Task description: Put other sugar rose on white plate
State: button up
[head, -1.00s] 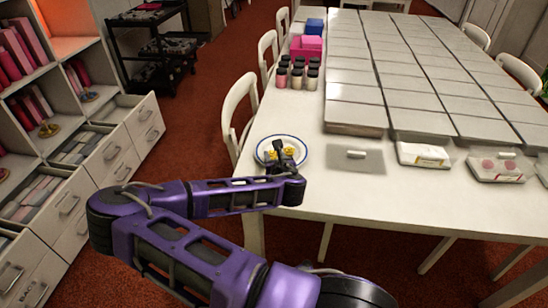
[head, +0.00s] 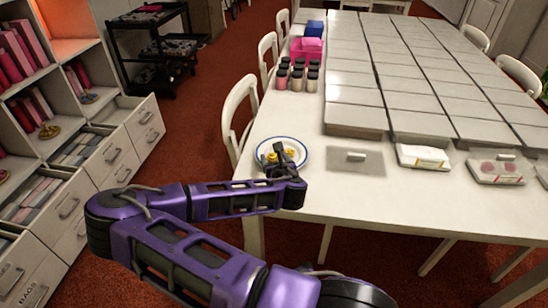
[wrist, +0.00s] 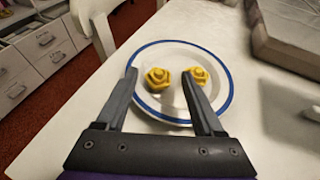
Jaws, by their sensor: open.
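Two yellow sugar roses lie on the white plate with a blue rim (head: 304,147) at the near left corner of the table. In the wrist view the left rose (wrist: 158,78) shows between my fingertips, and the right rose (wrist: 199,74) shows just beyond the right fingertip, partly covered by it. The plate also shows in the wrist view (wrist: 222,98). My gripper (wrist: 159,73) is open with nothing held, its fingers over the near part of the plate. In the head view my gripper (head: 276,160) partly hides the plate's near side.
Several jars (head: 297,78) stand behind the plate. A white chair (head: 238,115) is at the left table edge.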

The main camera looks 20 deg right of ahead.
jog(key=p+v, duration=0.1)
jog(key=v, duration=0.2)
jog(key=p+v, duration=0.1)
jog(key=v, duration=0.2)
jog(key=p+v, duration=0.1)
jog(key=v, duration=0.2)
jog(key=shift+r+p, duration=0.3)
jog(key=p, duration=0.1)
jog(key=s+p, duration=0.1)
jog(key=p, duration=0.1)
jog(key=shift+a+r, duration=0.15)
jog(key=shift+a, duration=0.05)
jog(key=shift+s+p, duration=0.5)
jog(key=shift+p, duration=0.35)
jog(key=shift+a, duration=0.1)
